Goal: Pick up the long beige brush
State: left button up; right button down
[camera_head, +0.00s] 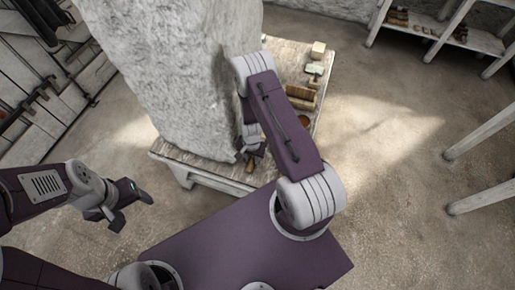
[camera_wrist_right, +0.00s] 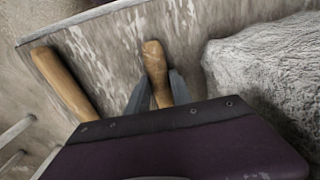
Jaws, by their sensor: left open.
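Two wooden handles show in the right wrist view. A long beige handle (camera_wrist_right: 62,82) lies at the left, apart from the fingers. A browner, rounded handle (camera_wrist_right: 155,62) lies between the two grey fingers of my right gripper (camera_wrist_right: 160,78); I cannot tell whether they press on it. Bristles are not visible, so I cannot tell which handle is the long beige brush. In the head view my right gripper (camera_head: 249,154) is low at the table's front edge, by a small brown piece (camera_head: 250,167). My left gripper (camera_head: 133,208) is open and empty over the floor.
A large rough plaster block (camera_head: 180,70) stands on the low table (camera_head: 215,172), left of my right arm. Wooden boxes (camera_head: 301,95) and small blocks (camera_head: 318,50) stand at the table's right side. Floor is clear to the right, before the shelves (camera_head: 460,38).

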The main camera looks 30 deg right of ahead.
jog(key=shift+r, duration=0.1)
jog(key=shift+s+d+r, duration=0.1)
jog(key=shift+d+r, duration=0.05)
jog(key=shift+r, duration=0.1)
notch_tip(320, 180, up, 7)
jog(key=p, duration=0.6)
jog(key=shift+f, duration=0.1)
jog(key=s+d+b, duration=0.1)
jog(key=b, duration=0.2)
jog(key=s+d+f+b, duration=0.1)
jog(key=b, duration=0.2)
jog(key=shift+s+d+f, duration=0.15)
jog(key=shift+s+f, duration=0.1)
jog(key=shift+f, duration=0.05)
jog(key=s+d+b, duration=0.2)
jog(key=s+b, duration=0.1)
jog(key=b, duration=0.1)
jog(key=shift+s+d, duration=0.1)
jog(key=shift+d, duration=0.25)
jog(key=s+d+r, duration=0.1)
jog(key=s+d, duration=0.7)
jog(key=s, duration=0.1)
jog(key=shift+s, duration=0.25)
